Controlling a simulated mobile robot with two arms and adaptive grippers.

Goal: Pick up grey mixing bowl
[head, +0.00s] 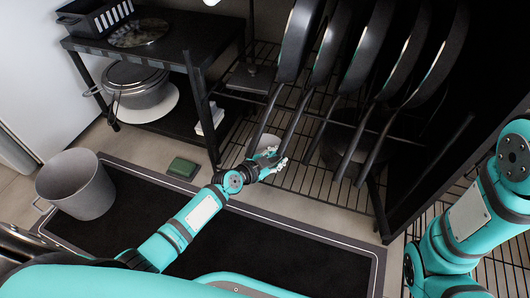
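A small, pale grey rounded thing (267,142), possibly the grey mixing bowl, sits on the lower wire rack under the hanging pans. My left gripper (277,160) is right in front of it and overlaps it in the picture, hiding part of it. I cannot tell whether the fingers touch it or are closed on it. My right arm comes in at the right edge, and its gripper is outside the view.
Several dark pans hang with long handles above the wire rack (325,190). A black shelf unit (185,50) at the upper left holds a lidded pot (135,88). A green block (183,168) lies beside the mat.

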